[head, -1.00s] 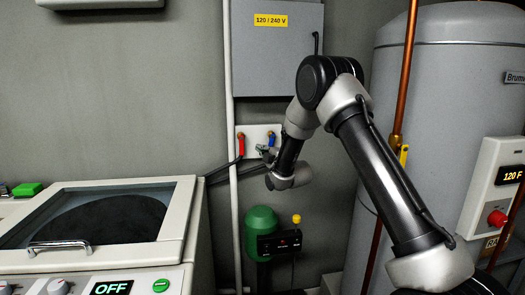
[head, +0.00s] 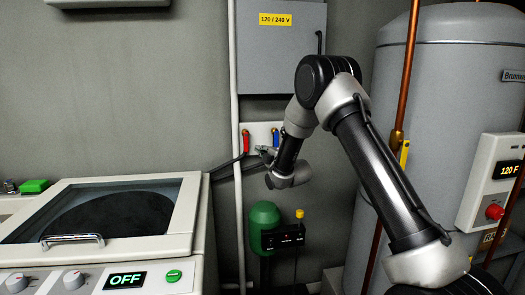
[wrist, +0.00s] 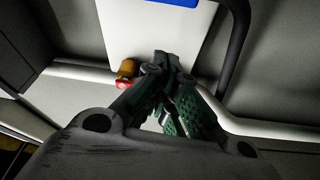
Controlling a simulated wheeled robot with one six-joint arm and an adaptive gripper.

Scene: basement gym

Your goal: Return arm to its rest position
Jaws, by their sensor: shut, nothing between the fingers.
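My arm reaches up from the lower right of the head view, bends at the elbow and hangs down in front of the back wall. My gripper (head: 263,153) points left, close to the white valve plate with the red handle (head: 245,140) and the blue handle (head: 275,137). In the wrist view my gripper (wrist: 165,62) shows its fingertips together, with nothing between them. A white panel (wrist: 150,30) with a blue edge lies beyond the fingertips there. A brass and red part (wrist: 126,72) is just left of them. I cannot tell whether the fingers touch anything.
A top-loading washer (head: 185,225) reading OFF stands at lower left. A grey electrical box (head: 278,60) is above the valves, and a green pump (head: 264,215) below. A grey water heater (head: 450,90) and copper pipe (head: 401,110) stand right, close to my arm.

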